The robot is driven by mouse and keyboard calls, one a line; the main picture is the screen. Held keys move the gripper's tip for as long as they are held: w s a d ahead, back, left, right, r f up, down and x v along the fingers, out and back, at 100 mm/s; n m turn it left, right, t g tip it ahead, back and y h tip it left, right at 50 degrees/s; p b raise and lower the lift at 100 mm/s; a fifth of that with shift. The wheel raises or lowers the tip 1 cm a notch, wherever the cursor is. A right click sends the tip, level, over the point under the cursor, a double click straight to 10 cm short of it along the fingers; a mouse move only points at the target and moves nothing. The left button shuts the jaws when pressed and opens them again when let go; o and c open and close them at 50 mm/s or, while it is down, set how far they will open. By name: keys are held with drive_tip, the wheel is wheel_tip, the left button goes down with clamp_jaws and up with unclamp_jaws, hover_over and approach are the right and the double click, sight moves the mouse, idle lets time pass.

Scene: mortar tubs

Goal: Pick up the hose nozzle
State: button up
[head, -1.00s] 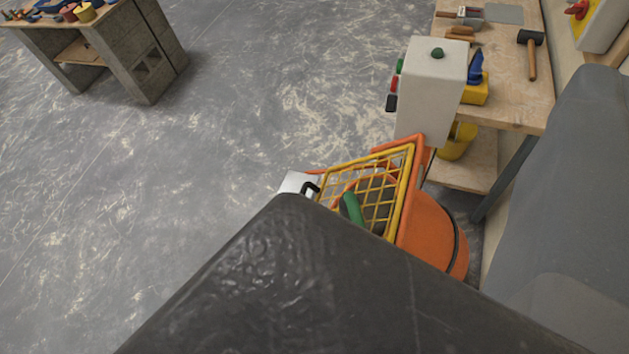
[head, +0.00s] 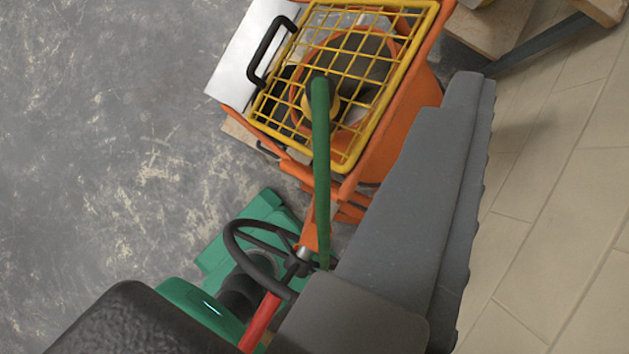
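A long green tube (head: 321,170) runs in front of the orange mixer, its dark upper end over the yellow grid. It may be the hose nozzle or its hose; I cannot tell which. Its lower end is near a black handwheel and passes behind grey parts of mine. A grey part with a ribbed edge, seemingly one side of my gripper (head: 420,200), lies right of the green tube. Its fingertips cannot be made out clearly, and I see nothing held.
Below are the black handwheel (head: 231,248), a red bar (head: 262,322) and a green machine housing (head: 262,222). Grey floor (head: 110,130) is open at left; tiles (head: 560,210) lie right.

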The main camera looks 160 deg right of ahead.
drive_tip(key=w+a+f+n+g+p, duration=0.35)
drive_tip(key=a+f+n+g, duration=0.2)
drive_tip(key=f, duration=0.25)
drive_tip(key=n+g+h+p, duration=0.1)
drive_tip(key=n+g+p, duration=0.2)
drive_tip(key=n+g, duration=0.15)
approach(322, 88)
drive_tip(key=shift+n+t, duration=0.3)
drive_tip(key=shift+n, duration=0.1)
drive_tip(key=f, duration=0.2)
drive_tip(key=f+p, duration=0.1)
drive_tip(key=f, duration=0.4)
drive_tip(key=shift+s+f+p, duration=0.25)
drive_tip(key=shift+f+p, duration=0.05)
drive_tip(key=shift+f, duration=0.1)
drive_tip(key=shift+w+a+f+p, duration=0.15)
drive_tip(key=shift+f+p, duration=0.35)
drive_tip(key=shift+f, duration=0.85)
drive_tip(key=shift+w+a+f+p, duration=0.1)
drive_tip(key=shift+f+p, duration=0.35)
drive_tip(key=shift+f, duration=0.9)
clamp_jaws()
